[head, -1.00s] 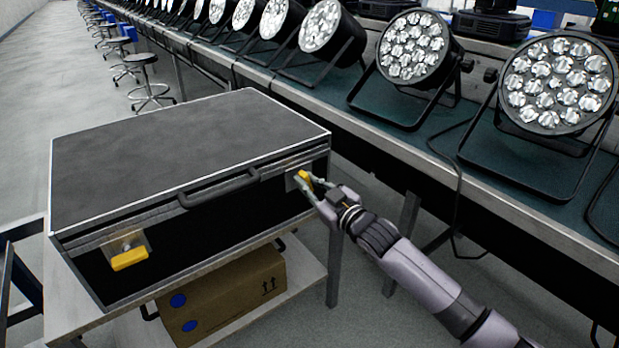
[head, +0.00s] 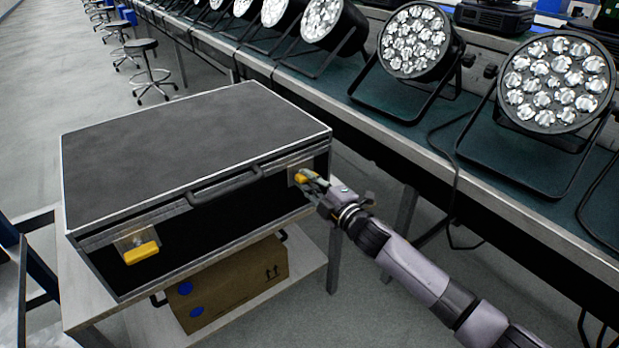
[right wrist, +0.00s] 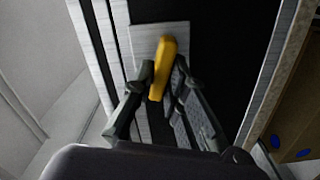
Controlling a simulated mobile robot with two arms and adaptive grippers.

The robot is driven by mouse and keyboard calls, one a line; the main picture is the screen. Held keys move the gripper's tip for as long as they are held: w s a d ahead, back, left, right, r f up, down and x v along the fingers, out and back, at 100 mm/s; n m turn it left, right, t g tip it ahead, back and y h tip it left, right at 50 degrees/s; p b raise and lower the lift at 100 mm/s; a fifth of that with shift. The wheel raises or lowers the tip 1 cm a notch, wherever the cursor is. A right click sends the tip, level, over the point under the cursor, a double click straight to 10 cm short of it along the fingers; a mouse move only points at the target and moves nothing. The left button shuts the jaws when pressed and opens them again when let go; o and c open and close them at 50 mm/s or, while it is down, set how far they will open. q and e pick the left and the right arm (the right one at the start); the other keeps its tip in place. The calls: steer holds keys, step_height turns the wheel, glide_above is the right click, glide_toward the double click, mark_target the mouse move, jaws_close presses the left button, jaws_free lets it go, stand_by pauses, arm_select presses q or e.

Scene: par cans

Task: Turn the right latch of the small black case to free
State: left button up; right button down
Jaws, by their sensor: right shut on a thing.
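The small black case (head: 190,140) stands shut on a table, its front with a handle (head: 228,186) facing me. The right latch (head: 303,177) is a yellow tab on a metal plate at the front's right end. My right gripper (head: 318,186) is at this latch, shut on the yellow tab. In the right wrist view the tab (right wrist: 163,62) sits between the two fingertips, over its pale plate (right wrist: 148,42). The left latch (head: 141,252) is a yellow tab lying roughly level. My left gripper is not in view.
A cardboard box (head: 230,284) sits on the shelf below the case. A long bench (head: 425,120) with several stage lights (head: 556,82) runs along the right and back. Stools (head: 150,75) stand at the far left. Open floor lies left of the case.

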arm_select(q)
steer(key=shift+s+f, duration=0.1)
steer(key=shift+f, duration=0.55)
arm_select(e)
steer(key=shift+f+n, duration=0.15)
steer(key=shift+n, duration=1.55)
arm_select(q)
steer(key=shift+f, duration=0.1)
arm_select(e)
steer(key=c, duration=1.6)
jaws_free()
steer(key=shift+s, duration=0.1)
steer(key=v, duration=1.2)
